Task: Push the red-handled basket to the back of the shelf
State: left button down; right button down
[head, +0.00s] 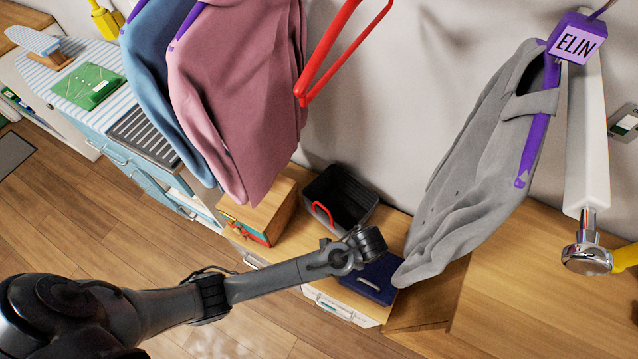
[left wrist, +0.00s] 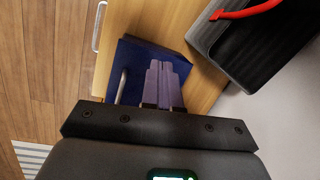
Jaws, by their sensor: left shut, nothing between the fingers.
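The black basket (head: 350,190) with a red handle (head: 321,213) stands on a wooden shelf top (head: 393,222), close to the wall. In the left wrist view the basket (left wrist: 262,52) is at the upper right, partly cut off, with its red handle at the top edge. My left gripper (left wrist: 163,70) is shut and empty, over a dark blue box (left wrist: 135,60) with a pale handle. The gripper is apart from the basket, to its side. In the head view my left arm's end hides the fingertips and part of the blue box (head: 372,279). My right gripper is not in view.
A wooden box (head: 262,212) stands left of the basket. A grey garment (head: 480,160) hangs at the right, near my left wrist. Pink (head: 240,90) and blue (head: 160,80) garments and a red hanger (head: 335,50) hang above. A small shelf gap lies between basket and blue box.

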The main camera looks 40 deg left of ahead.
pick_arm(q)
jog(key=w+a+f+m+y+b, duration=0.2)
jog(key=w+a+m+y, duration=0.1)
jog(key=w, duration=0.4)
jog(key=m+y+b, duration=0.2)
jog(key=y+b, duration=0.2)
send_near(313, 183)
jog(key=x, duration=0.5)
jog(key=shift+d+f, duration=0.2)
jog(key=shift+f, duration=0.35)
jog(key=shift+w+a, duration=0.1)
jog(key=shift+a, duration=0.35)
jog(key=shift+a, duration=0.1)
